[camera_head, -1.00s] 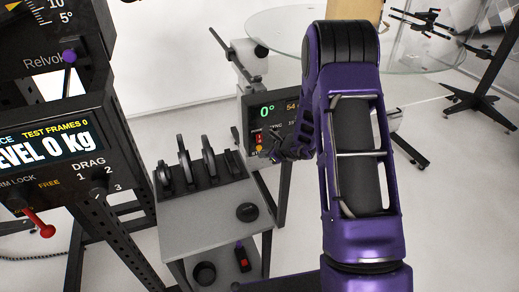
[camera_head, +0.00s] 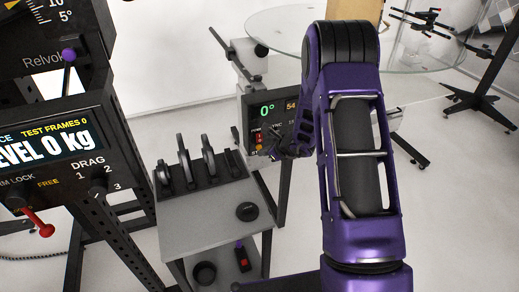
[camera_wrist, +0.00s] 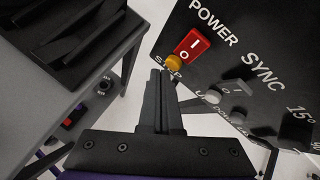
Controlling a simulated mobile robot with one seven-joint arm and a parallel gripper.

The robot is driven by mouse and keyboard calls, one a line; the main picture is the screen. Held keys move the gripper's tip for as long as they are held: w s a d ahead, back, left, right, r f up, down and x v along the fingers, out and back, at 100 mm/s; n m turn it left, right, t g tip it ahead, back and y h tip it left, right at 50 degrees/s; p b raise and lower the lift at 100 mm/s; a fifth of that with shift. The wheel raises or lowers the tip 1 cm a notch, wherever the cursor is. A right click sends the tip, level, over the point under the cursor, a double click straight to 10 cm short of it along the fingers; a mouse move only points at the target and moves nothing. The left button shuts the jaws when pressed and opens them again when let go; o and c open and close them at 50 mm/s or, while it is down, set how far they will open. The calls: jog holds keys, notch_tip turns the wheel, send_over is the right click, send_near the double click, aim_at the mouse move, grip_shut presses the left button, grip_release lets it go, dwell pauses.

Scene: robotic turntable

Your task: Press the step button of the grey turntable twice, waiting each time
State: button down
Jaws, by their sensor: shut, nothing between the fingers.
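The grey turntable's control box (camera_head: 246,104) stands beyond the small bench, with a dark panel reading 0°. In the wrist view the panel (camera_wrist: 258,30) carries a red POWER rocker (camera_wrist: 191,45), a SYNC switch and several small controls. In the head view my gripper (camera_head: 274,154) is in front of the panel's lower part.
A round glass top (camera_head: 280,28) with a tan block (camera_head: 352,11) is behind the control box. A grey bench (camera_head: 200,215) with black levers and knobs stands at the lower middle. A drone-like frame is at the upper right.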

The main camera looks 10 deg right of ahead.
jog(key=shift+w+a, duration=0.1)
jog(key=shift+w, duration=0.4)
dwell(0.6)
dwell(0.3)
jog(key=shift+s, duration=0.8)
jog(key=shift+d, duration=0.2)
jog(key=shift+s+d, duration=0.25)
jog(key=shift+s, duration=1)
jog(key=shift+s+d, duration=0.2)
jog(key=shift+s, duration=1.05)
dwell(2.2)
